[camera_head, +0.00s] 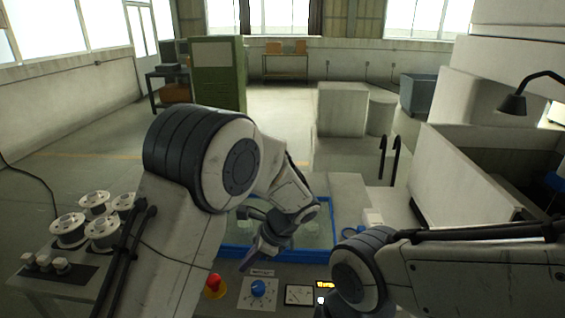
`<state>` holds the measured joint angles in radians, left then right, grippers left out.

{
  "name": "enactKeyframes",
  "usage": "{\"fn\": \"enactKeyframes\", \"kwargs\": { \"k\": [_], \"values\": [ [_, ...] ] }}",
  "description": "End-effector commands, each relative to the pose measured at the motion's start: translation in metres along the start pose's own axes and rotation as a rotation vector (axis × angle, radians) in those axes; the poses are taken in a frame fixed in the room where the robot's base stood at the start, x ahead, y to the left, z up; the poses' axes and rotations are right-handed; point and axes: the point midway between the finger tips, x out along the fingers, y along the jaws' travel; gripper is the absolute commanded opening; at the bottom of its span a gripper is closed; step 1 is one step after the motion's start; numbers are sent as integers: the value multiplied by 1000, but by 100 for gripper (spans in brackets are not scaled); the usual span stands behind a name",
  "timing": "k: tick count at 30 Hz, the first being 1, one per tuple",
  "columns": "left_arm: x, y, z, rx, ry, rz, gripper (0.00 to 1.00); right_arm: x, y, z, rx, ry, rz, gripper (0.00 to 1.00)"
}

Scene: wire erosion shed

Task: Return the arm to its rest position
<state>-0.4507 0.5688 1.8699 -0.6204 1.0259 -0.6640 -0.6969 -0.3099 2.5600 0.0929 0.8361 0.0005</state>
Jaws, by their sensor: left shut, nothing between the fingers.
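My left arm comes in from the left and bends down over the control panel. My left gripper (262,252) is shut and empty, pointing down at the near edge of a blue-rimmed tray (290,256), just above a blue knob (258,288) on a pale plate. Whether it touches anything I cannot tell. My right arm comes in from the right, with a rounded dark joint at the lower middle. The right gripper does not show.
A red button (214,285) and a small gauge (299,295) sit on the panel. Several metal spools (68,230) stand on a left bench. A green cabinet (218,74) stands behind. A large pale machine with a lamp (513,103) fills the right. Open floor lies far left.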

Motion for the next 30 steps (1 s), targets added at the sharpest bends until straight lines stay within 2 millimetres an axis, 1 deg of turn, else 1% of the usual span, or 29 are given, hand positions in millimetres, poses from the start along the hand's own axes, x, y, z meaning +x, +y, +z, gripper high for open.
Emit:
{"fn": "enactKeyframes", "kwargs": {
  "k": [1,2,5,6,8,9,11,12,15,16,18,21,23,30],
  "values": [
    [-11,10,0,-37,27,0,0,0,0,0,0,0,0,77],
    [-18,17,0,-65,49,3,0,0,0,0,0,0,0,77],
    [-46,54,-2,-202,146,26,0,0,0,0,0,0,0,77],
    [-57,73,-2,-268,193,41,0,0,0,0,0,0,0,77],
    [-72,103,-4,-368,263,74,0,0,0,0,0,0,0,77],
    [-81,122,-4,-436,309,100,0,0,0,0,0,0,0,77],
    [-92,150,-5,-529,372,141,0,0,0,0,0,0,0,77],
    [-98,167,-5,-588,411,171,0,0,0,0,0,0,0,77],
    [-107,204,-6,-711,490,244,0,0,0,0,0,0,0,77],
    [-108,212,-6,-742,507,264,0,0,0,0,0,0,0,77],
    [-111,228,-7,-797,541,304,0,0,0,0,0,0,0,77],
    [-113,242,-8,-847,567,342,0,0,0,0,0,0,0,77],
    [-114,245,-9,-860,574,353,0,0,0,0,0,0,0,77],
    [-114,245,-9,-860,574,353,0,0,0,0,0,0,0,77]
  ]
}}
